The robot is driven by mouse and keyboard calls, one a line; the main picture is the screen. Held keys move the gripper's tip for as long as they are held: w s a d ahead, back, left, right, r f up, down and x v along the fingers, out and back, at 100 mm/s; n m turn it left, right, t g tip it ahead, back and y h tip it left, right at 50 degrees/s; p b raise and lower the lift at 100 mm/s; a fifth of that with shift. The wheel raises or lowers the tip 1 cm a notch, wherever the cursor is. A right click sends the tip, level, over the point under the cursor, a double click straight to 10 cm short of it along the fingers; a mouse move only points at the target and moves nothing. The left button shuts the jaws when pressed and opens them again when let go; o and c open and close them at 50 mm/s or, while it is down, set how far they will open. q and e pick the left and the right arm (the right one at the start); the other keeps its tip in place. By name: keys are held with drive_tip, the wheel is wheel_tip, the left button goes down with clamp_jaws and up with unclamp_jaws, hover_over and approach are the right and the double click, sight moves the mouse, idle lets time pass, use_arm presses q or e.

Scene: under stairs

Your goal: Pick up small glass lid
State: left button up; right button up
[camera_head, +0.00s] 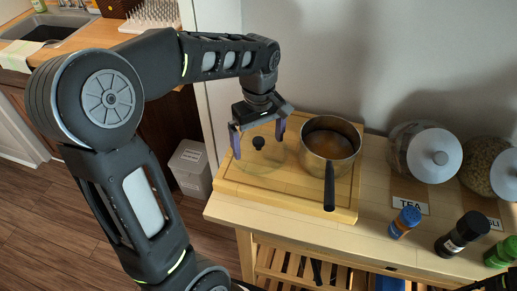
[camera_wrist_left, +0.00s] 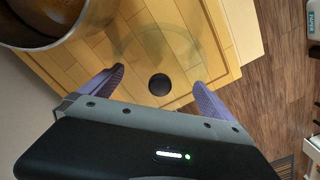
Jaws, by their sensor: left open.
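The small glass lid (camera_head: 252,158) lies on the wooden cutting board (camera_head: 300,200), left of the pot (camera_head: 331,147). Its clear disc is faint, and its black knob (camera_head: 258,143) stands up. My left gripper (camera_head: 258,141) is above the lid, with its two purple fingers open on either side of the knob. In the left wrist view the black knob (camera_wrist_left: 159,84) shows between the spread fingers (camera_wrist_left: 158,80), apart from both. The gripper holds nothing. Whether the fingertips touch the glass I cannot tell. My right gripper is not in view.
The metal pot also shows in the left wrist view (camera_wrist_left: 45,15), close by the lid; its black handle (camera_head: 329,188) points to the front. Glass jars (camera_head: 425,152) and small spice bottles (camera_head: 405,222) stand at the right. A wall is behind the table, and a white bin (camera_head: 190,168) is on the floor.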

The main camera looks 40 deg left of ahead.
use_arm(q)
drive_tip(key=shift+c, duration=0.4)
drive_tip(key=shift+s, duration=0.15)
drive_tip(key=c, duration=1.4)
drive_tip(key=shift+d+f, duration=0.1)
drive_tip(key=shift+f, duration=0.05)
clamp_jaws()
